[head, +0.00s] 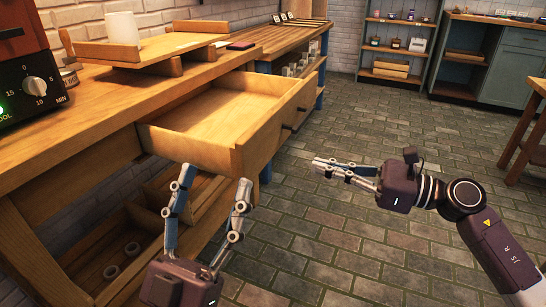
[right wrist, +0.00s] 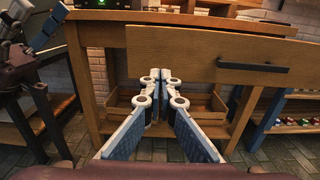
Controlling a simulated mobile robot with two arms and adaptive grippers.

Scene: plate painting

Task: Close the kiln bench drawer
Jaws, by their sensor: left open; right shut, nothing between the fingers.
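The kiln bench drawer (head: 213,113) is pulled well out of the wooden bench (head: 45,130) and looks empty. Its front with the dark handle (head: 287,127) faces right in the head view. In the right wrist view the drawer front (right wrist: 190,58) and its dark handle (right wrist: 238,64) show above my gripper. My left gripper (head: 214,174) is open and empty, in front of the drawer's near side. My right gripper (head: 316,164) is shut and empty, to the right of the drawer front and apart from it. Its fingers also show in the right wrist view (right wrist: 160,75).
A kiln control box (head: 30,85) with a dial stands on the bench at left. A wooden tray with a white cylinder (head: 122,28) is on the bench top. A lower shelf (head: 125,240) holds small rings. The brick floor (head: 370,125) right of the drawer is clear.

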